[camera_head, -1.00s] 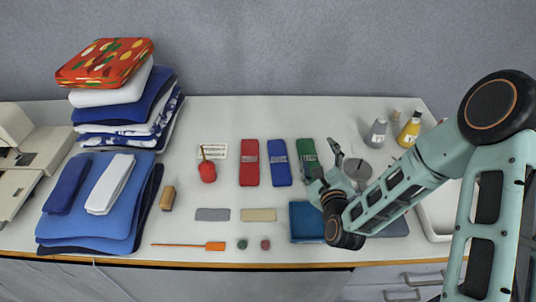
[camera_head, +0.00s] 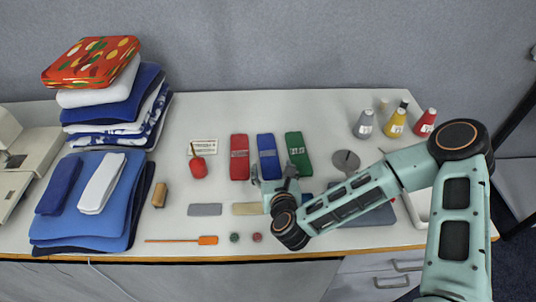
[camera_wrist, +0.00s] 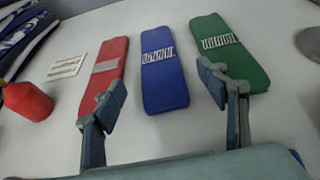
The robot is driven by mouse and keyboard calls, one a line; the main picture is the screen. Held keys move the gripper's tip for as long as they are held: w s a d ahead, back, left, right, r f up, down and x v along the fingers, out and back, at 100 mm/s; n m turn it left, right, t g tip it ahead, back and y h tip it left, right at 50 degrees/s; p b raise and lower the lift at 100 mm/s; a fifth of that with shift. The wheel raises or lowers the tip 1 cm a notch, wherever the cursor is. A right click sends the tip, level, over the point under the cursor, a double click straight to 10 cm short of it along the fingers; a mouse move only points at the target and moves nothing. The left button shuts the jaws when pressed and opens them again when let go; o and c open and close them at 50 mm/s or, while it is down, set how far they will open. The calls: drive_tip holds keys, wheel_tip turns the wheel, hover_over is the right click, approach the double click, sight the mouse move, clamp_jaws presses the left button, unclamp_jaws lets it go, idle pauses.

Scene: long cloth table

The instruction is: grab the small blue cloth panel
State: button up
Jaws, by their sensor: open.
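A small blue cloth panel (camera_head: 267,151) with a pale printed label lies flat on the white table, between a red panel (camera_head: 239,157) and a green panel (camera_head: 298,154). In the wrist view the blue panel (camera_wrist: 166,86) is in the middle, its near end lying between my fingers in the picture. My gripper (camera_head: 272,178) is open and empty, at the near end of the blue panel. In the wrist view my gripper (camera_wrist: 160,88) has its left finger over the red panel's edge and its right finger over the green panel's near end. I cannot tell its exact height.
A red pincushion-like item (camera_head: 197,165) and a printed card (camera_head: 204,146) lie to the left. Folded cloth stacks (camera_head: 105,125) fill the left side. A grey strip (camera_head: 205,210) and a beige strip (camera_head: 248,209) lie in front. Bottles (camera_head: 396,122) stand at the back right.

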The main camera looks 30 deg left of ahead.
sight(269, 157)
drive_tip(key=shift+p+x, duration=0.4)
drive_tip(key=shift+x, duration=2.4)
drive_tip(key=shift+a, duration=0.1)
drive_tip(key=c, duration=1.3)
drive_tip(key=shift+o, duration=0.2)
drive_tip(key=shift+r, duration=0.1)
